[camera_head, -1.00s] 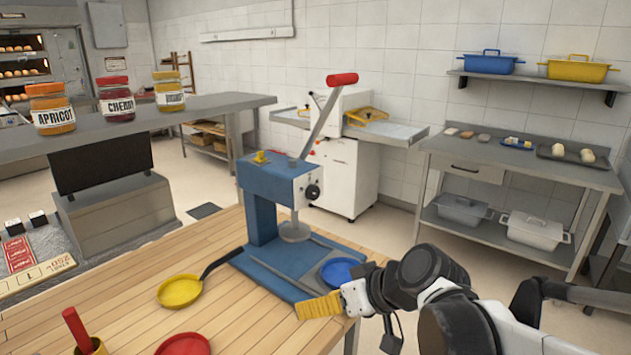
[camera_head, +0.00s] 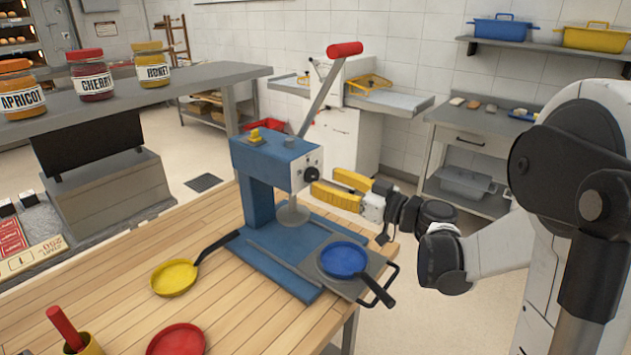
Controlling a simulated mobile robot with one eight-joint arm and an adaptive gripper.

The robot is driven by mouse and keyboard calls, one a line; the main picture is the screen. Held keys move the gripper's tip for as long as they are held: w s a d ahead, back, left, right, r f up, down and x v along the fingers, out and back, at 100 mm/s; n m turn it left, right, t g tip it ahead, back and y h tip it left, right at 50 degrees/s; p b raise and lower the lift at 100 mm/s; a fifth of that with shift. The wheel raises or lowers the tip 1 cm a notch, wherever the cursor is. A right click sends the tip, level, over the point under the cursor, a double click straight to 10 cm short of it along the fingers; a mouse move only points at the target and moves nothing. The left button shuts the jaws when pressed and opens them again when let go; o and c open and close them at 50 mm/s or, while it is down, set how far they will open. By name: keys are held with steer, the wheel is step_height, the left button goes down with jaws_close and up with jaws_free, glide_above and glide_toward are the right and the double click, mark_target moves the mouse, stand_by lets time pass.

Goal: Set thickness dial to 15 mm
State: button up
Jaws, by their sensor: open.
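A blue press (camera_head: 264,168) stands on the wooden table, with a long lever ending in a red grip (camera_head: 344,49). A round black dial (camera_head: 311,174) is on the right end of its head, on a pale plate. Its scale marks are too small to read, so I cannot tell its setting. My gripper (camera_head: 325,181) has two yellow fingers, spread apart and pointing left at the dial. The fingertips are close to the dial; I cannot tell whether they touch it. Nothing shows between them.
A blue pan (camera_head: 343,259) sits on a grey plate at the press's right. A yellow pan (camera_head: 175,277), a red dish (camera_head: 176,341) and a yellow cup (camera_head: 88,347) are on the table (camera_head: 215,297). Jars stand on the counter at left.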

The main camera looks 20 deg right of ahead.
mark_target(316, 177)
steer(key=shift+b+x, duration=0.3)
steer(key=shift+x, duration=1.55)
steer(key=c, duration=1.2)
steer(key=shift+m, duration=0.3)
steer(key=shift+c, duration=0.2)
steer(key=m, duration=0.5)
steer(key=shift+m, duration=0.3)
steer(key=m, duration=0.5)
steer(key=shift+p, duration=0.35)
steer(key=shift+m, duration=0.4)
